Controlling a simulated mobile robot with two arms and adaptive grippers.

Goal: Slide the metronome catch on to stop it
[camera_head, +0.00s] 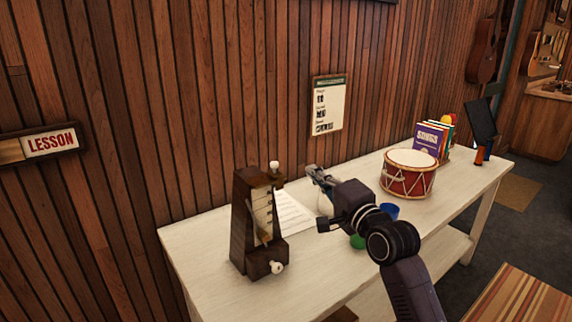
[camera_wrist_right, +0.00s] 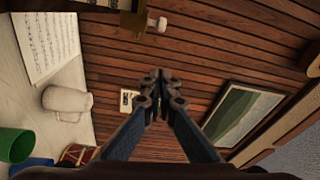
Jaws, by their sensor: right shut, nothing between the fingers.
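The metronome (camera_head: 252,225) is a dark wooden wedge-shaped box standing upright at the left end of the white table. A pale knob, which looks like the catch (camera_head: 274,167), sits at its top right, and another pale knob (camera_head: 277,267) is low on its front. My right gripper (camera_head: 316,175) is shut and empty, to the right of the metronome's top and apart from it. In the right wrist view, the shut fingertips (camera_wrist_right: 160,76) point at the wall, and a pale knob (camera_wrist_right: 156,25) on a wooden part shows at the top. My left gripper is not in view.
The white table (camera_head: 205,250) also holds a music sheet (camera_head: 293,213), a white mug (camera_wrist_right: 68,101), a green cup (camera_wrist_right: 14,145), a blue cup (camera_head: 389,210), a red drum (camera_head: 408,174) and books (camera_head: 431,142). The plank wall (camera_head: 240,80) stands close behind.

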